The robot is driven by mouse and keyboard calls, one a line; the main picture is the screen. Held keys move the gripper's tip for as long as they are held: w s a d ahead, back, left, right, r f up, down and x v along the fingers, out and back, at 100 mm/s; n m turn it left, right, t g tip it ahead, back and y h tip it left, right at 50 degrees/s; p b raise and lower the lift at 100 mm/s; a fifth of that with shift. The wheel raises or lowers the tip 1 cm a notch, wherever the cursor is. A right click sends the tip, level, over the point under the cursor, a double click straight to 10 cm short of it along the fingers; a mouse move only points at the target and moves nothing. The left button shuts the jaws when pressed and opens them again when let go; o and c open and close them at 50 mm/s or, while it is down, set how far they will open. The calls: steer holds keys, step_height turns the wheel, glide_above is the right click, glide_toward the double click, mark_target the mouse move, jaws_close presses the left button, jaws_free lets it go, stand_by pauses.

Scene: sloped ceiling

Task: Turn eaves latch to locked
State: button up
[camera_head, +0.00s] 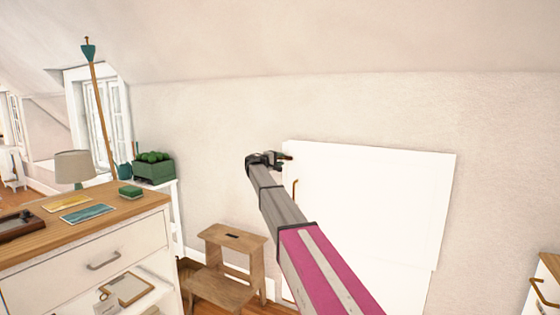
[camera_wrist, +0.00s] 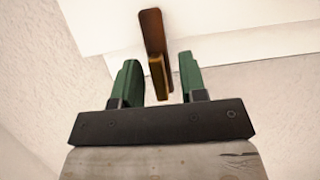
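The white eaves door (camera_head: 375,200) is set in the wall under the sloped ceiling. The latch, a brown plate with a brass lever (camera_wrist: 157,75), shows near the door's edge in the wrist view. My gripper (camera_wrist: 161,82) has two green fingers, spread apart, with the lever between them in that view. Gaps show on both sides of the lever, so it is not clamped. In the head view my gripper (camera_head: 282,158) is at the door's upper left corner, and a small brownish piece, likely the latch, shows at its tip. A thin brown vertical handle (camera_head: 295,188) shows below it.
A wooden step stool (camera_head: 232,250) stands on the floor left of the door. A white dresser with a wooden top (camera_head: 120,215) fills the lower left. A green planter (camera_head: 154,170) stands behind it. Another wooden-topped cabinet (camera_head: 548,275) is at the right edge.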

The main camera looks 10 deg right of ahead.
steer(key=v, duration=1)
steer(key=shift+s+a, duration=0.25)
steer(key=shift+a, duration=0.05)
steer(key=shift+f, duration=0.1)
steer(key=s+d+f+m+g+y, duration=0.1)
steer(key=s+d+f+g+y, duration=0.3)
steer(key=s+f, duration=0.8)
steer(key=s+d+f+m+g+y, duration=0.15)
steer(key=s+d+f, duration=0.6)
steer(key=f, duration=0.75)
steer(key=s+f+m+g+y, duration=0.1)
steer(key=s+f+y, duration=0.2)
steer(key=s, duration=0.7)
steer(key=s+a+f+m+g+y, duration=0.1)
steer(key=s+f+y, duration=0.2)
steer(key=s+f, duration=0.4)
steer(key=s+a+f+m+g+y, duration=0.1)
steer(key=s+f+y, duration=0.2)
steer(key=s, duration=1.2)
step_height(320, 180, down, 3)
steer(key=shift+r+g+y, duration=0.25)
steer(key=shift+g+y, duration=0.1)
steer(key=shift+a+m, duration=0.1)
steer(key=shift+m, duration=0.15)
